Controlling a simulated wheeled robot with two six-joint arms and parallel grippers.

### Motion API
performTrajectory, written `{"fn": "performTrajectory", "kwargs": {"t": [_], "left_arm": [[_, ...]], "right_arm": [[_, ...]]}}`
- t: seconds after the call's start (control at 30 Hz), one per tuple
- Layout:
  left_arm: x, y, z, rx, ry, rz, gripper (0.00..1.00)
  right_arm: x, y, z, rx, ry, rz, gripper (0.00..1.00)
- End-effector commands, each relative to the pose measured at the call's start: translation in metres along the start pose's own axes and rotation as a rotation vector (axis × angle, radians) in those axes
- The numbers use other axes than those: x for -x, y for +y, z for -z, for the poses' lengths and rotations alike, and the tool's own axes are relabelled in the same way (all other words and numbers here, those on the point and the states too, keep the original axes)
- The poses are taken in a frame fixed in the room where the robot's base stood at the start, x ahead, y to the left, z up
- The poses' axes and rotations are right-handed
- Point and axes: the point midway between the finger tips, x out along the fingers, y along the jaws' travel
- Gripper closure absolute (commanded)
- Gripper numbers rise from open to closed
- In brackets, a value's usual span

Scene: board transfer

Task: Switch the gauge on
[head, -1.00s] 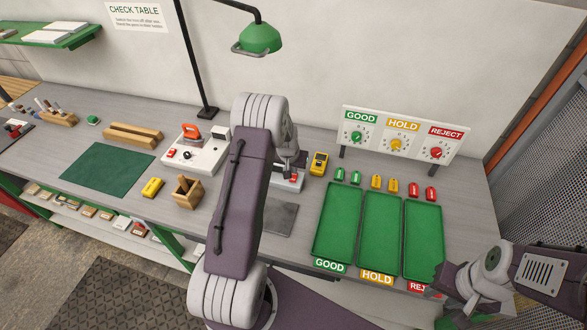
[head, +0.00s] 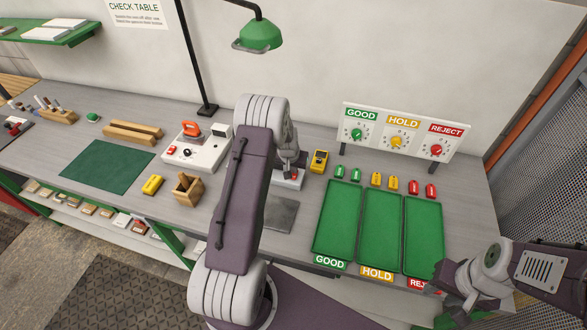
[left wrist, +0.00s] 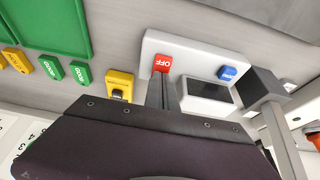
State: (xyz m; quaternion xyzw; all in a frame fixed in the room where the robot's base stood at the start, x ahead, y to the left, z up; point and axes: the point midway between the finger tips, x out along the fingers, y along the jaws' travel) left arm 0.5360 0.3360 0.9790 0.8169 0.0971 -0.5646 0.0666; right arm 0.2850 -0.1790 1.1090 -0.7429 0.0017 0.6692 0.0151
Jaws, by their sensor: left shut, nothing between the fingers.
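The gauge (left wrist: 190,50) is a white box with a dark display (left wrist: 208,91), a blue button (left wrist: 227,73) and a red switch (left wrist: 163,62) reading OFF. In the head view the gauge (head: 298,184) is largely hidden behind my left arm; a bit of its red switch shows. My left gripper (left wrist: 166,77) is shut and empty, its fingertips right at the near edge of the red switch; I cannot tell whether they touch it. It also shows in the head view (head: 292,172) above the gauge. My right arm is at the lower right; its finger state is unclear.
A yellow device (head: 319,161) stands right of the gauge, with several coloured tags beyond it. Green trays (head: 336,218) lie at the right. A white box with a red switch (head: 196,152) and a wooden holder (head: 187,188) stand to the left. A grey mat (head: 281,214) lies in front.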

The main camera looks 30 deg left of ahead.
Motion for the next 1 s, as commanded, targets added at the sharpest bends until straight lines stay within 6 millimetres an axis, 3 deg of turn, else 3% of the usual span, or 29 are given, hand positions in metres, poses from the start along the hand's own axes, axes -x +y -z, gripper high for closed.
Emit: {"fn": "performTrajectory", "kwargs": {"t": [0.23, 0.6, 0.83, 0.9, 1.0], "left_arm": [[0.0, 0.0, -0.018, 0.001, -0.018, -0.002, 1.0], [0.005, 0.0, -0.019, 0.0, -0.018, -0.002, 1.0], [0.05, 0.001, 0.002, -0.004, -0.012, -0.002, 1.0], [0.056, 0.001, 0.0, -0.004, -0.006, -0.001, 1.0], [0.081, 0.001, 0.0, -0.004, -0.005, -0.001, 1.0]], "right_arm": [[-0.006, 0.0, -0.001, 0.0, 0.0, 0.0, 0.64], [-0.003, 0.0, 0.0, 0.0, 0.0, 0.0, 0.64], [0.035, -0.001, 0.004, 0.0, 0.0, 0.0, 0.64], [0.018, 0.0, 0.002, 0.0, 0.001, 0.0, 0.64], [0.011, 0.0, 0.001, 0.0, -0.001, 0.0, 0.64]]}}
